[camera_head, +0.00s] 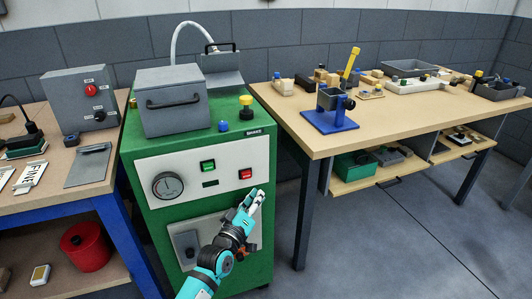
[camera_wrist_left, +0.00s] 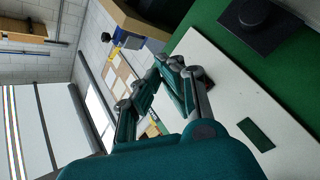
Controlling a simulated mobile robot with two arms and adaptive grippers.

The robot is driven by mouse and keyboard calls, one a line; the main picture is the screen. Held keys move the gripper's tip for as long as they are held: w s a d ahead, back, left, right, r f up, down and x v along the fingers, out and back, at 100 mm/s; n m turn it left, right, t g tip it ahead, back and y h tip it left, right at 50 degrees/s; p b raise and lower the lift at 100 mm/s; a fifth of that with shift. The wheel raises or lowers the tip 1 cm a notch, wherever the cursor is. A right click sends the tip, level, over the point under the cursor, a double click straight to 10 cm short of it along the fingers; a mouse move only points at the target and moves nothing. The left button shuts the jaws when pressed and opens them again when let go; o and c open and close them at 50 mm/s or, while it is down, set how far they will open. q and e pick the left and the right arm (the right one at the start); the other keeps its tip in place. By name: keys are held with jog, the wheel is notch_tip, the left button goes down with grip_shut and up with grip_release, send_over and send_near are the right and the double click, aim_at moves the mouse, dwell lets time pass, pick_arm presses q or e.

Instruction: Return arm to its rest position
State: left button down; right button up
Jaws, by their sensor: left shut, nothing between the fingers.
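My left gripper (camera_head: 254,199) is in front of the green machine (camera_head: 255,268), low beside the white control panel (camera_head: 215,192). Its fingers are shut with nothing between them. The fingers point up, just below the red button (camera_head: 245,174). I cannot tell whether they touch the panel. In the left wrist view the left gripper (camera_wrist_left: 172,72) shows in front of the white panel (camera_wrist_left: 235,100), with a dark display (camera_wrist_left: 256,134) at right. My right gripper is not in view.
A grey lidded box (camera_head: 172,112) stands on the machine. A gauge (camera_head: 168,185) and green button (camera_head: 208,166) are on its panel. A workbench (camera_head: 330,140) with a blue-based clamp (camera_head: 330,122) stands at right, another table (camera_head: 75,192) at left. The floor (camera_head: 400,240) at right is clear.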

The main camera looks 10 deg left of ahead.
pick_arm(q)
notch_tip(320, 180, up, 6)
jog(key=p, duration=0.6)
jog(key=s+a+f+m+g+y, duration=0.1)
jog(key=s+f+g, duration=0.15)
jog(key=f, duration=0.85)
jog(key=s+f+m+g, duration=0.15)
jog(key=s+f, duration=0.25)
jog(key=f, duration=0.6)
jog(key=s+a+f+m+g+y+p, duration=0.15)
jog(key=s+f+g, duration=0.35)
jog(key=s+f, duration=0.9)
jog(key=s+a+f+m+g+p, duration=0.1)
jog(key=s+f, duration=0.4)
jog(key=s, duration=0.7)
jog(key=s+a+f+m+g+p, duration=0.1)
jog(key=s+f+m+g, duration=0.2)
jog(key=s, duration=0.9)
jog(key=s+a+f+m+g+y+p, duration=0.1)
jog(key=s+f+m+g, duration=0.1)
jog(key=s+f+g, duration=0.2)
jog(key=s+f, duration=0.3)
jog(key=s, duration=0.5)
jog(key=shift+s+a+f, duration=0.25)
jog(key=shift+s+a, duration=0.05)
jog(key=shift+a, duration=0.1)
jog(key=shift+s, duration=0.15)
